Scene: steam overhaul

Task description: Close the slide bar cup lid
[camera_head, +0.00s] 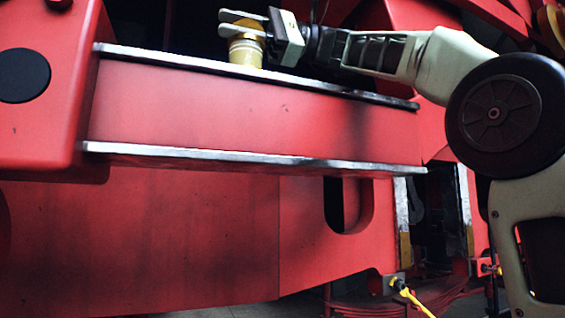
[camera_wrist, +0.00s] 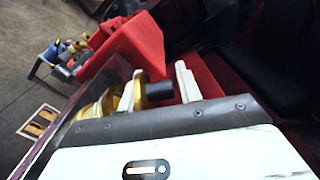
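The slide bar cup (camera_head: 246,52) is a brass cylinder standing on the upper steel slide bar (camera_head: 200,68) in the head view. My gripper (camera_head: 230,23) is at its top, reaching in from the right, with its two fingers apart. In the wrist view the cup's brass body (camera_wrist: 97,108) shows to the left of my gripper (camera_wrist: 158,88). The lid's exact angle is unclear.
A lower steel bar (camera_head: 240,159) runs along the red beam below. A red block (camera_head: 45,80) closes off the bars at the left.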

